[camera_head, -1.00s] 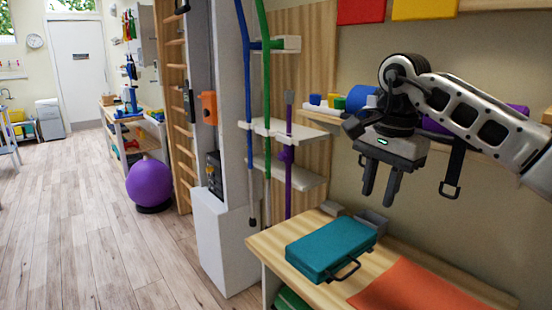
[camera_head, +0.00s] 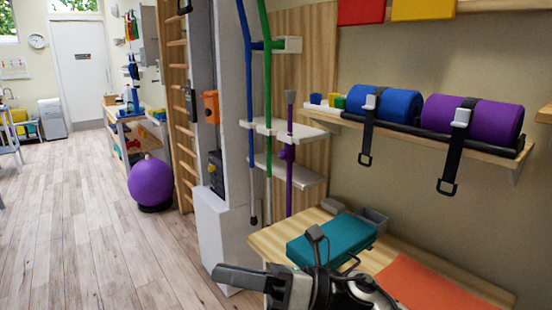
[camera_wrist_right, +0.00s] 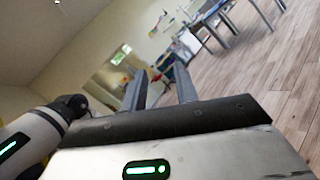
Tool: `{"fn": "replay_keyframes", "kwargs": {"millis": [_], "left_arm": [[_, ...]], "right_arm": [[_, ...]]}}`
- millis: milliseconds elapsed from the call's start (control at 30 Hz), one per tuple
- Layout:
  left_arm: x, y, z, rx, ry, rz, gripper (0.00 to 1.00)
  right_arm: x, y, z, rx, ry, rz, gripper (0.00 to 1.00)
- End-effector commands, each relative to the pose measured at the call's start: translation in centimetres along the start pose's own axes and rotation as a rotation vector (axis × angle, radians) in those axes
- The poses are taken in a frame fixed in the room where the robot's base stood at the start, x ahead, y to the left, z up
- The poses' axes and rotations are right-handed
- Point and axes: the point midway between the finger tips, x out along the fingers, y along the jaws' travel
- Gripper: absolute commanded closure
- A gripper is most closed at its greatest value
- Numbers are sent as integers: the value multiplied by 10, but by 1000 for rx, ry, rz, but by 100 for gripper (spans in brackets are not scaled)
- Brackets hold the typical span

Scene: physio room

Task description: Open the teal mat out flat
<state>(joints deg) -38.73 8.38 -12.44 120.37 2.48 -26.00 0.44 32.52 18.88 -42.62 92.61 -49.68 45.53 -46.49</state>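The teal mat (camera_head: 345,238) lies folded, like a thick block with a dark handle on its front side, on the wooden bench (camera_head: 268,240). My right gripper (camera_head: 268,254) is low in the head view, in front of the mat's near left part and covering some of it. In the right wrist view its two fingers (camera_wrist_right: 159,72) are apart with nothing between them, pointing towards the room. Whether it touches the mat or bench cannot be told. My left gripper is not in view.
An orange sheet (camera_head: 430,285) lies on the bench right of the mat. A small grey bin (camera_head: 373,220) stands behind the mat. A shelf above holds a blue roll (camera_head: 395,103) and a purple roll (camera_head: 480,120) with hanging straps.

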Motion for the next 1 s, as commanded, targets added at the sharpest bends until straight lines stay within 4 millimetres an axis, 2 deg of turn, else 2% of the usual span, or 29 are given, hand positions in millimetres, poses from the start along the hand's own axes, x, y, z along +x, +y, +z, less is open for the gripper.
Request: {"fn": "replay_keyframes", "kwargs": {"millis": [33, 167, 267, 367, 400, 500, 600, 700, 767, 800, 900, 1000], "left_arm": [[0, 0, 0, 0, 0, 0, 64], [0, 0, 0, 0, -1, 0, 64], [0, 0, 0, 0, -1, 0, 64], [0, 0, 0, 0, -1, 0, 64], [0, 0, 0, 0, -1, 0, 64], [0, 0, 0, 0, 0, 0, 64], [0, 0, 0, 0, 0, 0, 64], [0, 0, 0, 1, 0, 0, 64], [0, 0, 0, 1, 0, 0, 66], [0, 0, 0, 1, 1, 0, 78], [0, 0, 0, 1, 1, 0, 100], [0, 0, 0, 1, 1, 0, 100]], "right_arm": [[-8, -2, -3, 175, -150, -19, 70], [-48, -23, -7, 639, -538, -81, 70], [-94, -44, -30, 1002, -832, -131, 70], [-147, -62, -76, 1360, -1131, -181, 70], [-168, -65, -98, 1496, -1248, -201, 70], [-209, -63, -155, 1776, -1505, -240, 70], [-237, -52, -203, 1980, -1712, -269, 70], [-254, -40, -237, 2110, -1854, -290, 70], [-260, -34, -250, 2158, -1910, -297, 70], [-262, -32, -255, 2177, -1933, -299, 70], [-264, -29, -261, 2202, -1961, -302, 70], [-264, -29, -261, 2202, -1961, -303, 70]]}}
